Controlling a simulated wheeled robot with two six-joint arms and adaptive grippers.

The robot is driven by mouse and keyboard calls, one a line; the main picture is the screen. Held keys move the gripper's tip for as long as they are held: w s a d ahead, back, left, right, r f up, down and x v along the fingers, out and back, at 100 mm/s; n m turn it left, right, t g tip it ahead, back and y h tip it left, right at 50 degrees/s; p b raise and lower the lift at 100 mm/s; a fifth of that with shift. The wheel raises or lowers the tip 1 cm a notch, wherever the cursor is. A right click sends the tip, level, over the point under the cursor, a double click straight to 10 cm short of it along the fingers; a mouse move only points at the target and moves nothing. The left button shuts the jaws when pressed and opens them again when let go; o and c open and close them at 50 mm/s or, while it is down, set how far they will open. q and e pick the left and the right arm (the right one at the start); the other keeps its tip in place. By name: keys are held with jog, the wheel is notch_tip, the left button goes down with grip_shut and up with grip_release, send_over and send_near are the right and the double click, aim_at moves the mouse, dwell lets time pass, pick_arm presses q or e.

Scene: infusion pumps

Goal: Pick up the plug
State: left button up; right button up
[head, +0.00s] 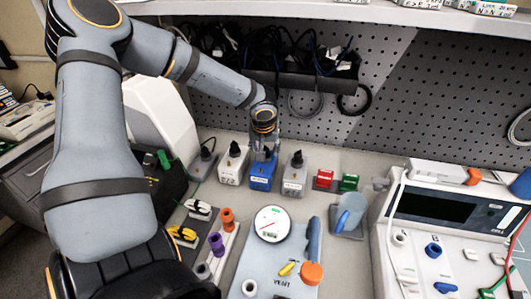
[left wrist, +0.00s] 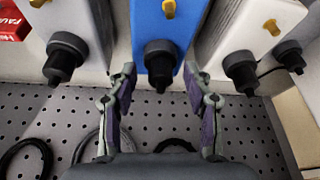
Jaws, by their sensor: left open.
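My left gripper (head: 264,150) is over the blue box and largely hides that plug in the head view. In the left wrist view the open fingers (left wrist: 158,82) stand on either side of the plug with gaps visible. My right gripper is not in view.
A white box (head: 231,170) and a grey box (head: 294,181) with black plugs flank the blue one closely. Red (head: 323,179) and green (head: 348,183) blocks stand to the right. A pegboard (head: 395,105) with cables rises behind. A gauge panel (head: 272,265) lies in front.

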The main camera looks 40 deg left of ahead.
pick_arm(q)
jog(key=shift+s+r, duration=0.1)
jog(key=shift+s, duration=0.05)
jog(key=shift+c, duration=0.5)
jog(key=shift+d, duration=0.1)
grip_shut()
jog(key=shift+r, duration=0.5)
jog(key=s+d+r, duration=0.9)
jog(key=s+r, duration=0.1)
jog(key=r, duration=0.2)
jog(key=shift+s+d, duration=0.15)
jog(key=shift+d, duration=0.1)
jog(key=shift+a, duration=0.1)
